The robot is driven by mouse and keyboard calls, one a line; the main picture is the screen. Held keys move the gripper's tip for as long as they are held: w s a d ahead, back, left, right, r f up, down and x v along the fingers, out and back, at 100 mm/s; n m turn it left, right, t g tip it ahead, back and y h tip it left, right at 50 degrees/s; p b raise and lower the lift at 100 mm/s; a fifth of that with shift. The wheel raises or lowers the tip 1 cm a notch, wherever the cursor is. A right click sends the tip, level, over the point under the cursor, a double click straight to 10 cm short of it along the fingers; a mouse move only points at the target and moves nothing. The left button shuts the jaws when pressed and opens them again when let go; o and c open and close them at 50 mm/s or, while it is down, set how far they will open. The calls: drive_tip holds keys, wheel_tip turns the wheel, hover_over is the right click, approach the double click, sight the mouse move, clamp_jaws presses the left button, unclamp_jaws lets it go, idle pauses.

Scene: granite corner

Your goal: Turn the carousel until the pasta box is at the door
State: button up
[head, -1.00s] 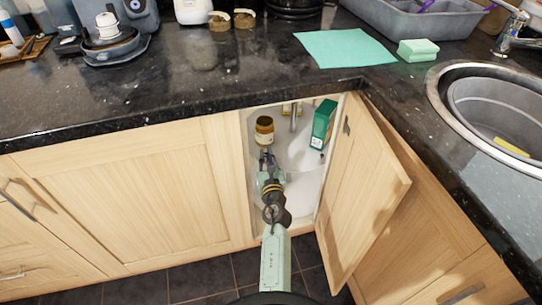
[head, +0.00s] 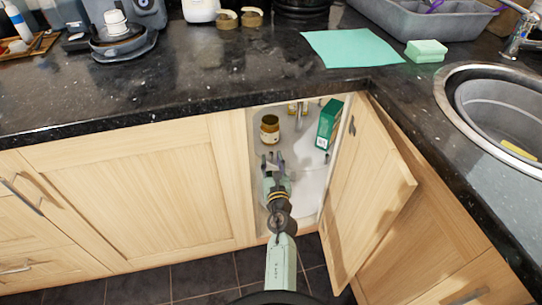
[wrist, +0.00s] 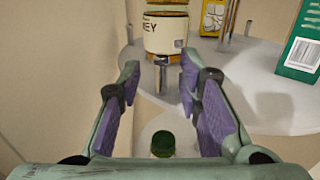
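The white carousel (wrist: 255,72) is a round tray inside the open corner cabinet; it also shows in the head view (head: 309,157). On it stand a honey jar (head: 269,129), upright, and a green box (head: 328,124) with a barcode at the right, also in the wrist view (wrist: 300,45). A yellow patterned pack (wrist: 213,17) stands behind. No pasta label is readable, so I cannot tell which is the pasta box. My gripper (wrist: 162,80) is open and empty in the doorway, short of the jar. A small metal peg (wrist: 161,72) shows between its fingertips, below the jar.
The cabinet door (head: 365,190) stands open at the right. The cabinet's left wall (wrist: 55,60) is close to my left finger. A green-capped item (wrist: 162,143) sits lower, under my gripper. The granite counter edge (head: 180,122) runs above the opening.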

drive_tip(key=s+d, duration=0.1)
drive_tip(key=s, duration=0.8)
drive_tip(key=shift+d, duration=0.35)
drive_tip(key=shift+c, duration=0.4)
